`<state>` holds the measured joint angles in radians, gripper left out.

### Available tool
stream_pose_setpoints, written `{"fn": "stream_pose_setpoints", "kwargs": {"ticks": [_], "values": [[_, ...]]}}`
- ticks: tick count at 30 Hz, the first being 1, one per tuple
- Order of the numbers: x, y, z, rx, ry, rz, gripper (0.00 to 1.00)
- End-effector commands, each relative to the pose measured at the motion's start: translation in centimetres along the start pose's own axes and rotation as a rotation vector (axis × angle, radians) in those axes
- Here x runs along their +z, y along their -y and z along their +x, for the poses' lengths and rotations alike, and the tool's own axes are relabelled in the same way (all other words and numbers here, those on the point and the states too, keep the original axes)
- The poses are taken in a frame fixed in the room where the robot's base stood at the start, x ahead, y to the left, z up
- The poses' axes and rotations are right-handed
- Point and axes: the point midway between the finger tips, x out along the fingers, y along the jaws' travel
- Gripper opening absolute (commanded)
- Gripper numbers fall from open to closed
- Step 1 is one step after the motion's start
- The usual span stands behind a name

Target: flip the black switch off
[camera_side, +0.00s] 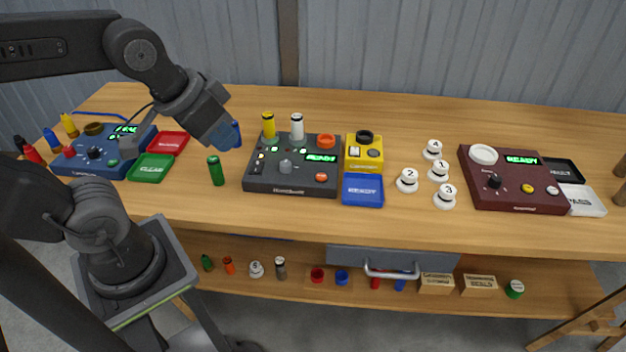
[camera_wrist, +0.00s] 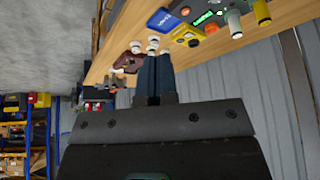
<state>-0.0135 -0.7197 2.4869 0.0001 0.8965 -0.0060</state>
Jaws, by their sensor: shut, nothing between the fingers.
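My gripper (camera_side: 226,137) hangs above the left half of the bench, between the blue panel and the dark grey console (camera_side: 262,183). Its two fingers (camera_wrist: 155,78) lie together in the wrist view, with nothing between them. The console has small light-coloured toggles at its left side, a grey knob (camera_side: 286,166), a green display (camera_side: 321,157) and an orange button (camera_side: 321,177). My gripper touches no panel.
Yellow (camera_side: 268,125) and white (camera_side: 297,127) cylinders stand at the console's back. A yellow box (camera_side: 365,154), blue tray (camera_side: 362,190) and several white numbered pieces lie right of it. The bench front is mostly clear.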

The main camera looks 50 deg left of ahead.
Motion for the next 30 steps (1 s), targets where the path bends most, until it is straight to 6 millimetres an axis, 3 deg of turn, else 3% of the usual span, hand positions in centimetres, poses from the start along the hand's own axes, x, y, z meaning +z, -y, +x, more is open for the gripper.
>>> {"fn": "stream_pose_setpoints", "kwargs": {"ticks": [12, 17, 23, 30], "values": [[0.5, -0.2, -0.3, 0.006, -0.012, 0.013, 0.0], [-0.5, 0.4, 0.3, -0.011, 0.01, -0.11, 0.0], [-3.6, 3.1, 2.5, -0.076, 0.07, -0.534, 0.0], [-6.9, 8.0, 6.7, -0.195, 0.121, -1.149, 0.0]]}}
